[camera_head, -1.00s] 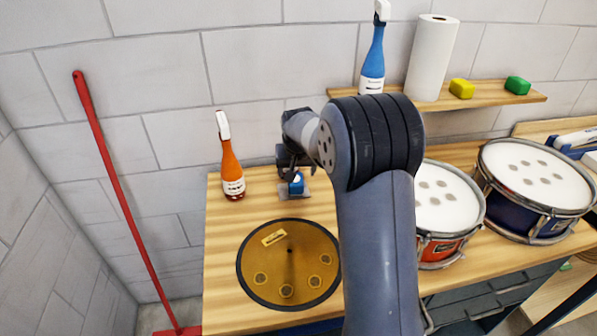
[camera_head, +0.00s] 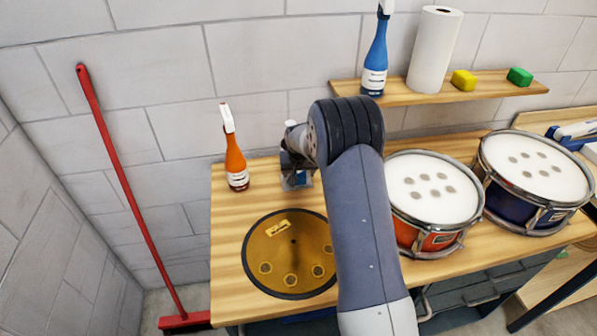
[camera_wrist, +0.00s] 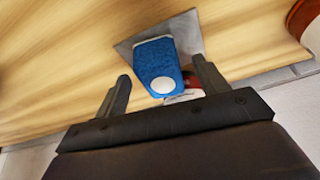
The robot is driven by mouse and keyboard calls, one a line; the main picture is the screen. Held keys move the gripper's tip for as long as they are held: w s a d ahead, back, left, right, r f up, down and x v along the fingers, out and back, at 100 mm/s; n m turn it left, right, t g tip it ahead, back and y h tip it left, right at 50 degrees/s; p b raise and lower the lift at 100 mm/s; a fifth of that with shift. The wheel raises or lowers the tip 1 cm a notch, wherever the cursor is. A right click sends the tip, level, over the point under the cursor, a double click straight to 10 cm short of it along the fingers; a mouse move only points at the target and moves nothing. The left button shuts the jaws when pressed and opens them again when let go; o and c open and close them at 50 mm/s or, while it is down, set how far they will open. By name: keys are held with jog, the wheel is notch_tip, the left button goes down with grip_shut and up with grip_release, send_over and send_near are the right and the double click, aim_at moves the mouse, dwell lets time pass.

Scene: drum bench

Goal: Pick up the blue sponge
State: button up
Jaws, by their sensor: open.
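The blue sponge (camera_wrist: 157,65) lies on a grey square (camera_wrist: 188,35) on the wooden bench, and shows a white round spot at its near end. In the wrist view it sits ahead of and between the two fingers of my gripper (camera_wrist: 161,72), which are open, with a gap on both sides. In the head view my gripper (camera_head: 291,171) is low over the grey square (camera_head: 298,182), at the back of the bench. The sponge is mostly hidden there behind my gripper.
An orange spray bottle (camera_head: 236,168) stands left of my gripper. A bronze disc drum (camera_head: 283,272) lies in front. Drums (camera_head: 432,190) stand to the right. A shelf (camera_head: 405,97) above holds a blue bottle (camera_head: 375,60), a paper roll (camera_head: 434,52), and yellow (camera_head: 463,80) and green (camera_head: 519,77) sponges.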

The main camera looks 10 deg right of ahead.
jog(key=shift+x, duration=0.85)
jog(key=shift+c, duration=0.4)
jog(key=c, duration=1)
